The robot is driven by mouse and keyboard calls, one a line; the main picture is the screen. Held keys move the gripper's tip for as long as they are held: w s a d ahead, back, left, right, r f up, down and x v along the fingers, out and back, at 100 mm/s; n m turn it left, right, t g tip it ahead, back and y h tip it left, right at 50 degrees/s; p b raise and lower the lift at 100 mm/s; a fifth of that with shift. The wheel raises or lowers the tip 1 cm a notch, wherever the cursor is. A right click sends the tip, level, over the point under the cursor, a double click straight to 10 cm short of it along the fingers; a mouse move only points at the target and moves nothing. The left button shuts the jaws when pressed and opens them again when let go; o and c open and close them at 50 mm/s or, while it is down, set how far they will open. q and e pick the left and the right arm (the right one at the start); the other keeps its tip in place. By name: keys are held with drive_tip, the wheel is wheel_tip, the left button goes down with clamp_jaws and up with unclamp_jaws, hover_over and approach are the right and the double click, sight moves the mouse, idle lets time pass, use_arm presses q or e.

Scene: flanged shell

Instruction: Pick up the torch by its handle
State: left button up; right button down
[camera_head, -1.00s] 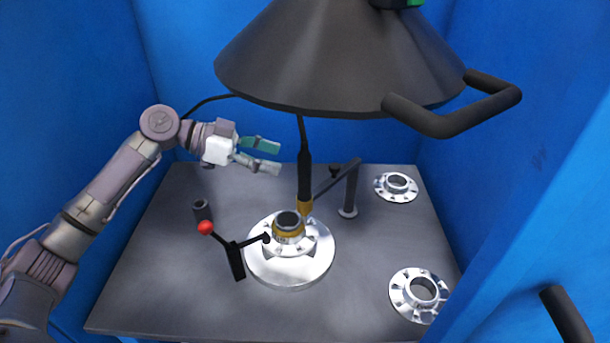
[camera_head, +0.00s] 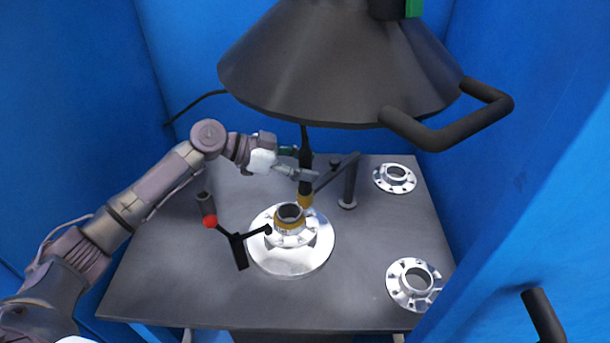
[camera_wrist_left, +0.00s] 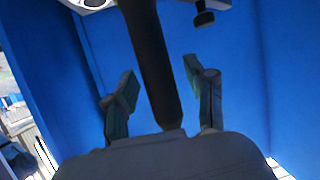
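The torch (camera_head: 305,187) stands upright with a black handle and a brass-coloured lower end, near the ringed flange (camera_head: 290,216) on the bench. My left gripper (camera_head: 305,164) reaches the handle from the left. In the left wrist view the dark handle (camera_wrist_left: 152,60) runs between the two fingers of my left gripper (camera_wrist_left: 160,98). The fingers are apart, with a gap showing on both sides of the handle. The top of the torch is hidden behind the hood in the head view. My right gripper is not in view.
A large dark conical hood (camera_head: 340,75) with a side handle hangs above the bench (camera_head: 180,275). A dark bent stand (camera_head: 349,185) is just right of the torch. A black clamp with a red knob (camera_head: 209,221) is front left. Two loose flanges (camera_head: 414,283) lie at the right. Blue walls enclose the bench.

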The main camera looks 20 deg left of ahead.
use_arm(q)
clamp_jaws()
drive_tip(key=shift+r, duration=0.1)
